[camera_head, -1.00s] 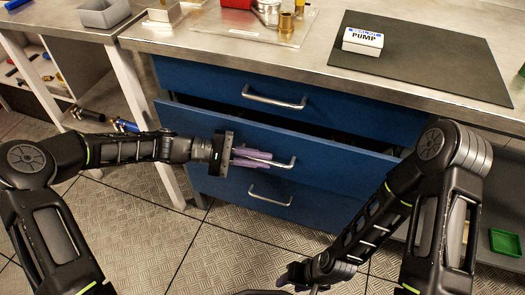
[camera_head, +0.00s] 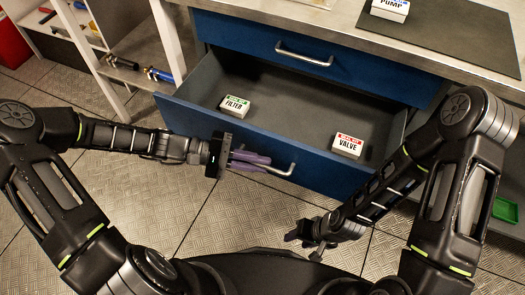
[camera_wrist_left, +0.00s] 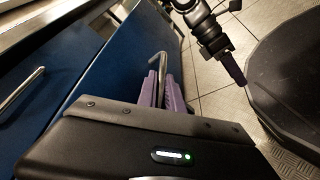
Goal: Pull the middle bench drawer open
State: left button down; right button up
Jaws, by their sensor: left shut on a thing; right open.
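The middle bench drawer (camera_head: 190,118) is blue and stands well out from the bench, its grey inside open to view. A white and green FILTER box (camera_head: 235,107) lies inside at the left, and a white and red VALVE box (camera_head: 347,146) at the right. My left gripper (camera_head: 262,162) is shut on the drawer's metal bar handle (camera_head: 290,170). In the left wrist view the purple fingers (camera_wrist_left: 162,92) close around the handle (camera_wrist_left: 157,66). My right gripper (camera_head: 305,238) is low at the right, apart from the drawer, open and empty.
The top drawer (camera_head: 235,38) is shut, with its own handle (camera_head: 303,54). A white PUMP box (camera_head: 391,9) lies on a dark mat (camera_head: 450,40) on the bench top. A green tray (camera_head: 505,210) is at the right. Floor in front is clear.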

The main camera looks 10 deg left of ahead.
pick_arm(q)
jog(key=c, duration=1.8)
grip_release()
jog(key=shift+o, duration=0.2)
jog(key=shift+a, duration=0.2)
jog(key=v, duration=0.7)
jog(key=shift+a+p, duration=0.3)
jog(key=shift+p, duration=0.05)
